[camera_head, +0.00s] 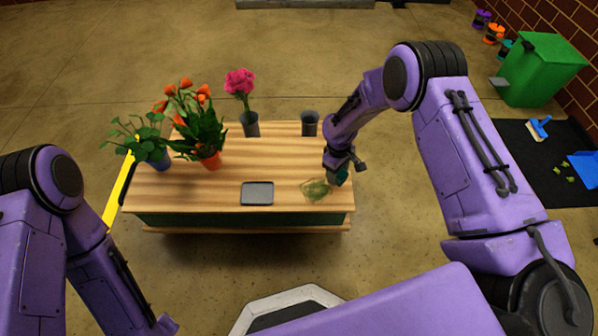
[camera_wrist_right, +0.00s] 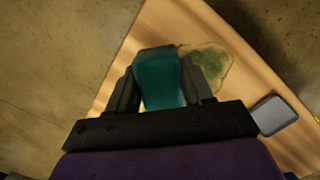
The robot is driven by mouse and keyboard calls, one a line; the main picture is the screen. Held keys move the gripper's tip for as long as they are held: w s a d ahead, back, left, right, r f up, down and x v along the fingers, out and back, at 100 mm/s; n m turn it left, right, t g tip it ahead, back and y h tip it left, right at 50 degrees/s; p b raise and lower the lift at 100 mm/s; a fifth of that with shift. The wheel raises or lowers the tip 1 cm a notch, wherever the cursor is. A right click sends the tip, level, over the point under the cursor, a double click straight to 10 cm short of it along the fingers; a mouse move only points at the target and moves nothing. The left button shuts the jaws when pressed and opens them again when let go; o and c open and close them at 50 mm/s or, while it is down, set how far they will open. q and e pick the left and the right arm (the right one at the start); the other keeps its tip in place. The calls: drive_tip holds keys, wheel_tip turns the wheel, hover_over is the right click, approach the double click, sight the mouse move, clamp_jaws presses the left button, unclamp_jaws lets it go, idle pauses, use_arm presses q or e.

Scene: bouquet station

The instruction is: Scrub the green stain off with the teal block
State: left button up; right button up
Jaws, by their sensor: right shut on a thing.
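The green stain (camera_head: 316,190) is a translucent patch on the wooden table's right front part. It also shows in the right wrist view (camera_wrist_right: 210,64), just beside the teal block. My right gripper (camera_head: 338,170) is over the table's right end. In the right wrist view my right gripper (camera_wrist_right: 160,90) is shut on the teal block (camera_wrist_right: 160,78), which sits between its two black fingers. A bit of the teal block (camera_head: 342,176) shows in the head view, at the stain's right edge. I cannot tell if the block touches the table.
A grey tray (camera_head: 257,193) lies left of the stain. Potted orange flowers (camera_head: 205,140), a blue-potted plant (camera_head: 150,147), a pink flower in a dark vase (camera_head: 250,125) and an empty dark cup (camera_head: 310,124) stand farther back. The middle of the table (camera_head: 265,160) is clear.

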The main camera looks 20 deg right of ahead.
drive_tip(key=shift+r+p, duration=1.3)
drive_tip(key=shift+r, duration=0.35)
